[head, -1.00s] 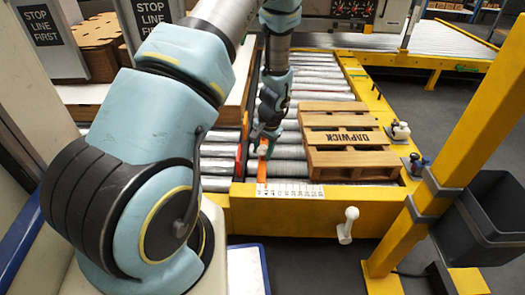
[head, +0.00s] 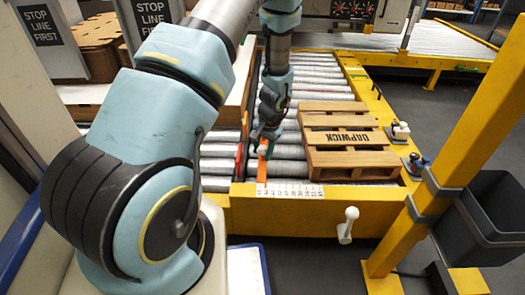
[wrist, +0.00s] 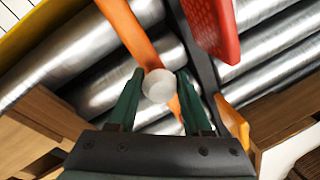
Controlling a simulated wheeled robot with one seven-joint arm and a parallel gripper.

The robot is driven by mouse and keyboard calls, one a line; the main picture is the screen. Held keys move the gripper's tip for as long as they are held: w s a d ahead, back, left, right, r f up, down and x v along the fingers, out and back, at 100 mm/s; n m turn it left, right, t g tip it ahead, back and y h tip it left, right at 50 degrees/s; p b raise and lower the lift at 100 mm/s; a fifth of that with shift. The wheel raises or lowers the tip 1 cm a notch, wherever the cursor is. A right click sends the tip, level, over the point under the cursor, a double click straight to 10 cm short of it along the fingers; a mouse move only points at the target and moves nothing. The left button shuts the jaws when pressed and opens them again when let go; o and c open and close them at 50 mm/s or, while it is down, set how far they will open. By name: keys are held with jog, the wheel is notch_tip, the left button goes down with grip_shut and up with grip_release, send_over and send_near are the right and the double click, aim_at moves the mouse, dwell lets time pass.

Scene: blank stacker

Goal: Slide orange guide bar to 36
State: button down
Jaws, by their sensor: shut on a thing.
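The orange guide bar (head: 262,170) lies along the rollers in the head view, its near end at a white printed scale (head: 290,190) on the yellow front beam. The scale's numbers are too small to read. My gripper (head: 264,143) is at the bar, left of the wooden pallet. In the wrist view, my gripper (wrist: 158,90) has its two green fingers on either side of a pale round knob (wrist: 158,86) and is shut on it. The knob sits on the orange bar (wrist: 128,28), which passes beneath it and is partly hidden by the fingers.
A wooden pallet (head: 345,138) marked DAPWICK sits on the rollers right of the bar. A red and dark rail (head: 240,160) runs left of the bar. A white crank handle (head: 347,225) projects at the front. A yellow post (head: 475,120) and grey bin (head: 490,220) stand right.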

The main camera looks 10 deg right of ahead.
jog(key=d, duration=0.3)
jog(key=s+d+p, duration=0.1)
jog(key=d, duration=0.3)
jog(key=s+d, duration=0.1)
jog(key=d, duration=0.2)
jog(key=shift+d+p, duration=0.15)
jog(key=shift+p, duration=0.25)
jog(key=shift+c, duration=1.8)
grip_release()
notch_tip(320, 180, up, 11)
jog(key=s+d+p, duration=0.1)
jog(key=p, duration=0.1)
jog(key=shift+s+d+f, duration=0.15)
